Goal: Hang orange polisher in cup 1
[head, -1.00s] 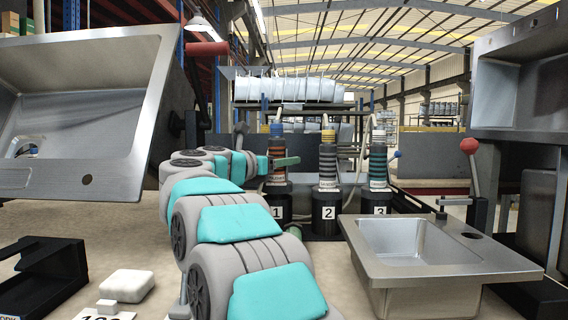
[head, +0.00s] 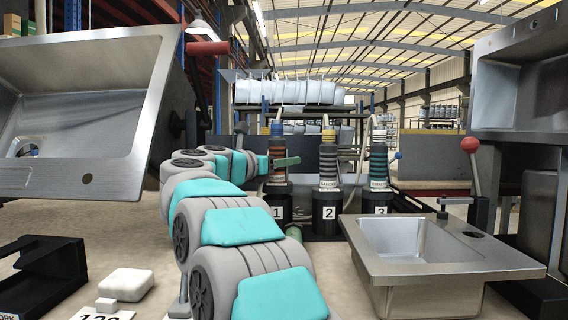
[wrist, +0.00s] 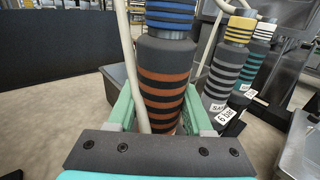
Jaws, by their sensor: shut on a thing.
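The orange polisher (head: 277,158), dark with orange stripes, stands upright above the black cup 1 (head: 276,208) in the head view. Its lower end meets the cup's top in the picture; I cannot tell how far it sits inside. In the wrist view the polisher (wrist: 163,85) shows orange bands and blue rings near its top. My gripper (wrist: 156,112) has its green fingers on both sides of the polisher and is shut on it. In the head view a green finger of my gripper (head: 286,162) shows beside the polisher, and my arm hides part of the area.
A yellow-topped tool (head: 328,165) stands in cup 2 (head: 327,211), and a teal-striped tool (head: 379,165) in cup 3 (head: 377,208), close on the right. A steel sink (head: 440,255) lies front right. A pale cable (wrist: 129,60) runs beside the polisher.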

